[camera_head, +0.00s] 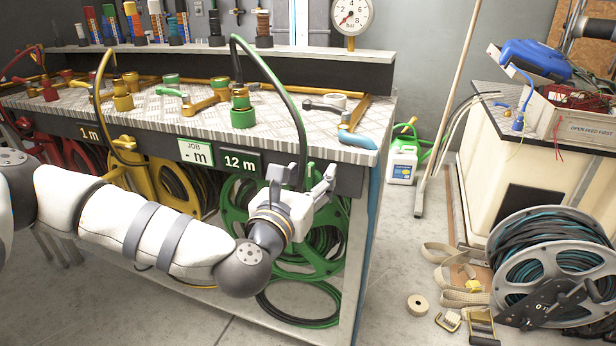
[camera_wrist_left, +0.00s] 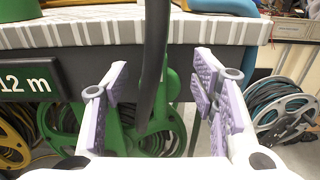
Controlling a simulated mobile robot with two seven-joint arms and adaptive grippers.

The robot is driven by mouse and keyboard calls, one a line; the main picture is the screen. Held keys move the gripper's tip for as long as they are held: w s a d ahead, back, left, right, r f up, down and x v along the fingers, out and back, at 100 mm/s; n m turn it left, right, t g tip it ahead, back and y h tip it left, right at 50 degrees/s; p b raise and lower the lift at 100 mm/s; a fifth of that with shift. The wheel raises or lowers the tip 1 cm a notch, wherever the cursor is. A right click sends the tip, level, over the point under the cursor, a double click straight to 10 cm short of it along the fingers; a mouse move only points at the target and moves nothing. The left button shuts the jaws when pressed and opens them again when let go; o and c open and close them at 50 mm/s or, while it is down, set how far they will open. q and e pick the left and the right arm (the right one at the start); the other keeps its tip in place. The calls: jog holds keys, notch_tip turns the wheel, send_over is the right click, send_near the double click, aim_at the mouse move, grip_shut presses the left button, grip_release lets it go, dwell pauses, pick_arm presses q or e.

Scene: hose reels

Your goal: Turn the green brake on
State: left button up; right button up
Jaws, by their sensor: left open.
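The green hose reel (camera_head: 238,212) stands under the bench below the 12 m sign (camera_head: 240,161), partly hidden by my left gripper. In the left wrist view the green reel (camera_wrist_left: 65,125) shows behind the fingers. I cannot single out its brake for certain. My left gripper (camera_head: 322,182) is open in front of the reel, just below the bench edge. It also shows in the left wrist view (camera_wrist_left: 160,90). A dark hose (camera_wrist_left: 154,65) hangs down in line with the gap between its fingers; whether it is between them or beyond them I cannot tell. My right gripper is not in view.
The bench top (camera_head: 290,122) overhangs the reels. A yellow reel (camera_head: 172,182) and a red reel stand to the left. A green-and-white jug (camera_head: 402,163), a leaning pole (camera_head: 446,95) and a grey reel (camera_head: 550,262) are at the right. Open floor (camera_head: 395,250) lies between.

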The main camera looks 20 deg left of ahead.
pick_arm(q)
jog(key=c, duration=1.2)
jog(key=shift+o, duration=0.2)
jog(key=m, duration=0.1)
jog(key=m+p, duration=0.1)
jog(key=m, duration=0.2)
jog(key=shift+d+r, duration=0.1)
jog(key=shift+d, duration=0.15)
jog(key=m, duration=0.2)
jog(key=m+p, duration=0.2)
jog(key=m, duration=0.1)
jog(key=shift+d+m, duration=0.3)
jog(key=m, duration=0.2)
jog(key=m+p, duration=0.1)
jog(key=m, duration=0.1)
jog(key=shift+d+f, duration=0.15)
jog(key=shift+f, duration=0.25)
jog(key=shift+f+m+p, duration=0.15)
jog(key=shift+m+p, duration=0.25)
jog(key=shift+m, duration=0.65)
jog(key=shift+f+m+p, duration=0.15)
jog(key=shift+m+p, duration=0.25)
jog(key=shift+m, duration=0.65)
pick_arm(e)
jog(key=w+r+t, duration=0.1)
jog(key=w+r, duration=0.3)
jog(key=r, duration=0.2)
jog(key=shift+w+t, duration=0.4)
pick_arm(q)
jog(key=shift+f, duration=0.1)
